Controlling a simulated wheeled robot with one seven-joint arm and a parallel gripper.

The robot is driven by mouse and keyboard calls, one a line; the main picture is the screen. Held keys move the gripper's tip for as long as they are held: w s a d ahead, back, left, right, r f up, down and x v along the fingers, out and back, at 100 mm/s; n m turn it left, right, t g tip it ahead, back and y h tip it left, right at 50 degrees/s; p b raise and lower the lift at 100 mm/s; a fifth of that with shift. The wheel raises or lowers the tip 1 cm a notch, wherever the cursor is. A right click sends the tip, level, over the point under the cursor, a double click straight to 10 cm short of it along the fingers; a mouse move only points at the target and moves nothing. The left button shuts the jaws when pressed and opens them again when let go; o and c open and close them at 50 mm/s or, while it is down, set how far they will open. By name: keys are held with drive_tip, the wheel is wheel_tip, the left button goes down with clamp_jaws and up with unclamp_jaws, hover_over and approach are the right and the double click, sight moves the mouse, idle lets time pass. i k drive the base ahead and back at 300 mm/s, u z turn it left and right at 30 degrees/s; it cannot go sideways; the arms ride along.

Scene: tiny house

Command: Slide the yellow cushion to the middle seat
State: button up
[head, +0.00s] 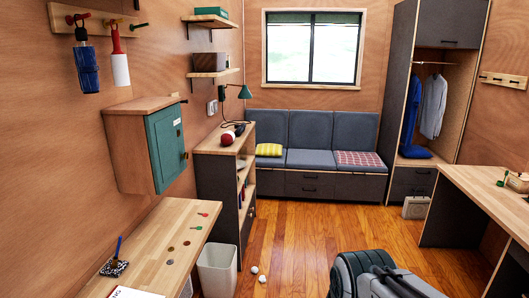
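The yellow cushion (268,150), with pale stripes, lies on the left seat of the grey sofa bench under the window, close to the backrest. The middle seat (310,160) is bare. A red-and-white checked cloth or cushion (359,159) lies flat on the right seat. The bench is at the far end of the room, well away from the camera. I cannot make out my gripper in the head view. Nothing hides the cushion's front, though a low shelf unit stands just left of it.
The shelf unit (225,170) holds a red object and a lamp. A wooden desk (490,190) is at right, a workbench (160,250) and white bin (217,270) at left. Small white balls (254,269) lie on the floor. Wooden floor (310,225) before the bench is clear.

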sight(269, 150)
drive_tip(key=z, duration=0.35)
drive_tip(key=i, duration=1.8)
drive_tip(key=z, duration=0.35)
drive_tip(key=i, duration=3.2)
drive_tip(key=u, duration=1.1)
drive_tip(key=i, duration=1.7)
drive_tip(key=u, duration=0.85)
drive_tip(key=i, duration=0.4)
drive_tip(key=u, duration=0.1)
